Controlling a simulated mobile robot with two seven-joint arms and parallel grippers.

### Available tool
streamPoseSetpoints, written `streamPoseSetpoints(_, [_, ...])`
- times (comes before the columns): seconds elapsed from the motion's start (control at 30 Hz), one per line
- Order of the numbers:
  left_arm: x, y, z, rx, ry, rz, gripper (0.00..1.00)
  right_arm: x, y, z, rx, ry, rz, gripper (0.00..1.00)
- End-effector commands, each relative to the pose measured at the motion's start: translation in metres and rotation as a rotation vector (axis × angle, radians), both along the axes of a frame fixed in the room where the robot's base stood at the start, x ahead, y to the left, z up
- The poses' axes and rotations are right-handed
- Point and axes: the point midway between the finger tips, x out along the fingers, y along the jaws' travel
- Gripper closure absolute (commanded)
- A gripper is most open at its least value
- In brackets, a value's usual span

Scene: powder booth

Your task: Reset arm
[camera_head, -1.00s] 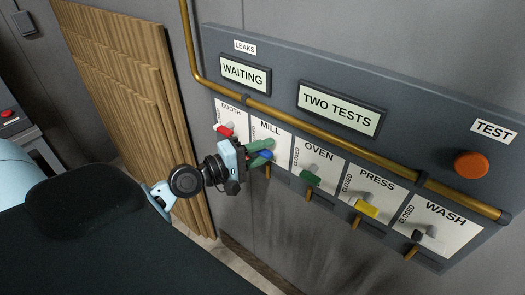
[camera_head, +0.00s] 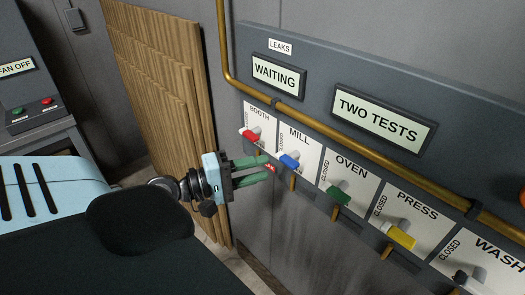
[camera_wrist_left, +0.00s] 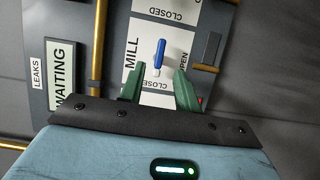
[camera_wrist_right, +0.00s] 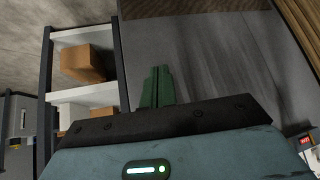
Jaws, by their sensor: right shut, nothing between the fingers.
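My left gripper (camera_head: 270,167) is open and empty in front of the valve panel (camera_head: 310,60), its green fingers pointing right. The blue MILL lever (camera_head: 289,161) stands just beyond its fingertips in the head view, apart from them. In the left wrist view the blue lever (camera_wrist_left: 159,55) shows ahead, between the lines of the two spread fingers (camera_wrist_left: 158,82). The red BOOTH lever (camera_head: 250,136) is above the gripper. My right gripper (camera_wrist_right: 157,87) is shut with nothing in it, seen only in the right wrist view.
Green OVEN (camera_head: 338,195), yellow PRESS (camera_head: 400,236) and WASH (camera_head: 468,281) levers continue rightward. A brass pipe (camera_head: 350,148) crosses the panel. Displays read WAITING (camera_head: 275,74) and TWO TESTS (camera_head: 379,119). In the right wrist view, a shelf (camera_wrist_right: 85,38) holds a cardboard box (camera_wrist_right: 88,63).

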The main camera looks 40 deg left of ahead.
Motion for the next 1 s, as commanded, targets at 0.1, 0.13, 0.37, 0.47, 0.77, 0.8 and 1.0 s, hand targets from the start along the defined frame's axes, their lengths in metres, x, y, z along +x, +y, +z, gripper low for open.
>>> streamPoseSetpoints(0.1, [0.0, 0.0, 0.001, 0.0, -0.001, 0.0, 0.67, 0.0, 0.0, 0.0, 0.0, 0.0, 0.0, 1.0])
streamPoseSetpoints(0.13, [0.0, 0.0, 0.001, 0.0, -0.001, 0.0, 0.67, 0.0, 0.0, 0.0, 0.0, 0.0, 0.0, 1.0])
streamPoseSetpoints(0.37, [0.0, 0.0, 0.001, 0.0, -0.001, 0.0, 0.67, -0.002, 0.0, 0.0, 0.001, 0.004, 0.0, 1.0])
streamPoseSetpoints(0.47, [0.0, 0.0, 0.001, 0.0, -0.001, 0.0, 0.67, -0.005, 0.0, -0.001, 0.0, 0.01, 0.0, 1.0])
streamPoseSetpoints(0.77, [-0.017, 0.001, -0.056, 0.213, 0.024, 0.053, 0.67, -0.002, 0.0, 0.009, 0.0, -0.002, 0.0, 1.0])
streamPoseSetpoints(0.8, [-0.023, 0.0, -0.073, 0.284, 0.034, 0.062, 0.67, 0.0, 0.0, 0.012, 0.0, -0.007, 0.0, 1.0])
streamPoseSetpoints(1.0, [-0.072, -0.017, -0.161, 0.669, 0.093, 0.043, 0.67, 0.012, -0.001, 0.028, -0.001, -0.039, -0.001, 1.0])
